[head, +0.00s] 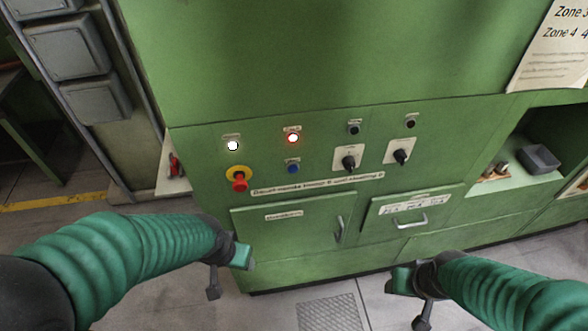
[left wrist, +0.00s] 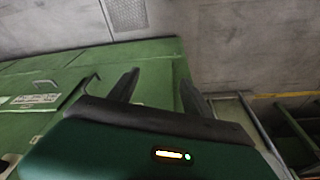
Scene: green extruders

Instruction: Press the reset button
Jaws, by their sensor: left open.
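A green machine panel holds a row of controls. A blue button (head: 292,168) sits below a lit red light (head: 293,138). A red and yellow mushroom button (head: 239,180) is left of it, below a lit white light (head: 233,146). The labels are too small to read, so I cannot tell which is the reset button. My left gripper (head: 228,273) is open and empty, low in front of the cabinet and below the buttons. Its spread dark fingers show in the left wrist view (left wrist: 157,90). My right gripper (head: 408,297) is at lower right, apart from the panel; its jaws are unclear.
Two black rotary knobs (head: 349,163) (head: 401,157) are right of the blue button, with small black buttons above. A cabinet door handle (head: 339,230) and a drawer handle (head: 411,221) stick out below. An open shelf (head: 520,174) holds small objects at right. Space before the panel is clear.

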